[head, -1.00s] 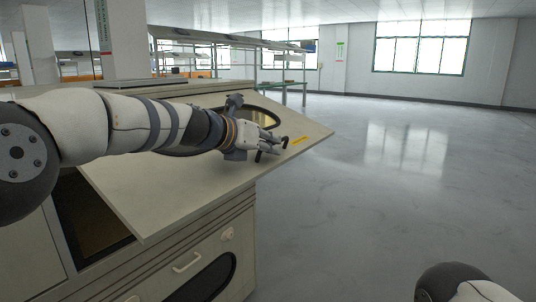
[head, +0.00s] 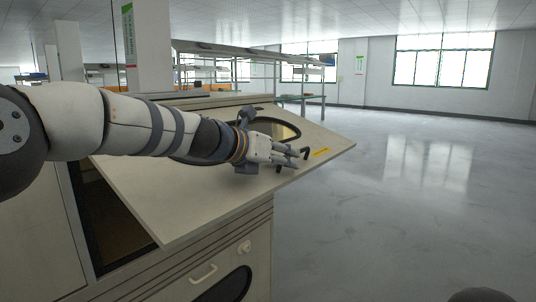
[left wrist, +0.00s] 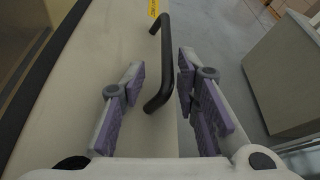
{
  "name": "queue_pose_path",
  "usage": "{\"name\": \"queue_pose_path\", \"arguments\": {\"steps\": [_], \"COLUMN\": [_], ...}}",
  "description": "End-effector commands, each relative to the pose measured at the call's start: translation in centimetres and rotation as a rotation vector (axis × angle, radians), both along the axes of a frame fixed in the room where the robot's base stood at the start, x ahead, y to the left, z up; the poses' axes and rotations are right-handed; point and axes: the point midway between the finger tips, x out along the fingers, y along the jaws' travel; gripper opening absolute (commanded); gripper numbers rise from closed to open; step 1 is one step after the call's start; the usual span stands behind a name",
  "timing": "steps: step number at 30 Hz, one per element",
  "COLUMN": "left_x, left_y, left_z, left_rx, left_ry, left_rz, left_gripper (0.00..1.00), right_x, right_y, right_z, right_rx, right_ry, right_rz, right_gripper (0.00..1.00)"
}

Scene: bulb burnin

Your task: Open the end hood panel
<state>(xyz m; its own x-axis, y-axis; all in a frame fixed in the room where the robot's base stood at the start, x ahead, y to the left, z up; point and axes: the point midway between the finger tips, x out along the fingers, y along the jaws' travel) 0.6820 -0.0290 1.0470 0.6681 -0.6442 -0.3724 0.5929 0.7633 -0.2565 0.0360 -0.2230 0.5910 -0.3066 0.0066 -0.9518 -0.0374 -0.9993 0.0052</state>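The end hood panel (head: 215,205) is a cream sheet with an oval window (head: 280,131). It is tilted up from the cabinet, with a dark opening under its near side. A black bar handle (left wrist: 164,65) is fixed near the panel's edge, beside a yellow label (left wrist: 154,8). My left gripper (head: 296,156) is at that edge, over the handle. In the left wrist view my left gripper (left wrist: 158,76) has its fingers apart, one on each side of the handle, with gaps showing. My right gripper is not in view.
A shelved workbench (head: 300,70) stands behind. The grey floor (head: 420,210) to the right is clear.

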Motion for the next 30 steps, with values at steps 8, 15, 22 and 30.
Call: {"name": "queue_pose_path", "arguments": {"steps": [8,15,22,30], "left_x": [-4.8,-6.4,-6.5,-7.8], "left_y": [4.3,5.9,5.9,7.3], "left_z": [2.8,3.5,3.5,4.9], "left_rx": [-0.004,0.000,0.000,-0.002], "left_ry": [-0.002,0.000,0.000,-0.006], "left_rz": [-0.003,-0.003,-0.003,-0.003], "left_gripper": [0.29,0.29,0.29,0.29], "right_x": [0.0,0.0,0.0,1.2], "right_y": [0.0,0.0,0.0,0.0], "right_z": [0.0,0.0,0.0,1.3], "right_rx": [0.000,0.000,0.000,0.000], "right_ry": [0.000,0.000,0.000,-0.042], "right_rz": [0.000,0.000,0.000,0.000], "right_gripper": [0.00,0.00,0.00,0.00]}}
